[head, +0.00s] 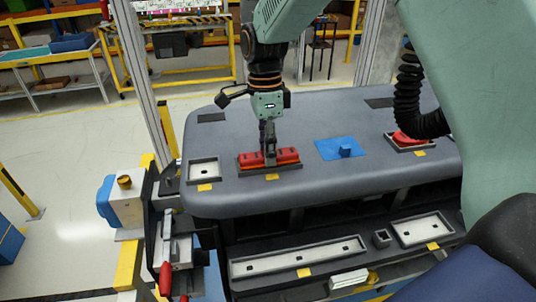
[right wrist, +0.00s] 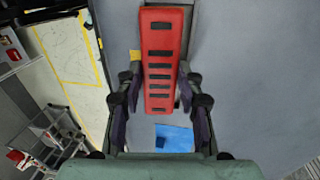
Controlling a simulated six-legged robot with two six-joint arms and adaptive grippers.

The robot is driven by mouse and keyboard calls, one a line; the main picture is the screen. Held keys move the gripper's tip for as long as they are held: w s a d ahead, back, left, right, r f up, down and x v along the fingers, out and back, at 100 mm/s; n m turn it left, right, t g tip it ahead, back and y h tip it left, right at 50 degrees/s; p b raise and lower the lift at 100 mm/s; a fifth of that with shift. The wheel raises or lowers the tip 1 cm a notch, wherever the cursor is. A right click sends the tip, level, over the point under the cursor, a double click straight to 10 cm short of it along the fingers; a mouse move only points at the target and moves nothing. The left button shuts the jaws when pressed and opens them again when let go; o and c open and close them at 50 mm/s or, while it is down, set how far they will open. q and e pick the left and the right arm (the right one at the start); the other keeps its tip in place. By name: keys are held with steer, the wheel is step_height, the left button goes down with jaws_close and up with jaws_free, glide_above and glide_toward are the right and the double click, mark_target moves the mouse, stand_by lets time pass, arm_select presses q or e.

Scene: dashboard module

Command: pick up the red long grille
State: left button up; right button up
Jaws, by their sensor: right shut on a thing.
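The red long grille (head: 288,155) is at the dark slot tray (head: 270,169) on the grey dashboard, left of the blue piece. My right gripper (head: 269,154) points down at its middle and is shut on it. In the right wrist view the red grille (right wrist: 160,45), with several black slots, lies between the fingers of the right gripper (right wrist: 160,80). I cannot tell whether the grille is still seated or slightly raised. My left gripper is not in view.
A blue square with a small knob (head: 338,148) lies right of the grille. An empty square tray (head: 204,171) is to its left. Empty long (head: 298,258) and short trays (head: 423,230) are on the lower front ledge.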

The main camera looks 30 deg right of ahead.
steer(key=shift+w+r, duration=0.1)
steer(key=shift+r, duration=0.1)
step_height(320, 180, up, 7)
steer(key=b, duration=0.3)
steer(key=shift+d, duration=0.15)
step_height(320, 180, down, 2)
steer(key=t+b, duration=0.1)
steer(key=b, duration=0.1)
steer(key=shift+f+b, duration=0.25)
steer(key=shift+b, duration=0.1)
step_height(320, 180, down, 3)
steer(key=shift+r+t+b, duration=0.2)
steer(key=shift+t+b, duration=0.1)
steer(key=shift+b, duration=0.7)
steer(key=shift+f, duration=0.2)
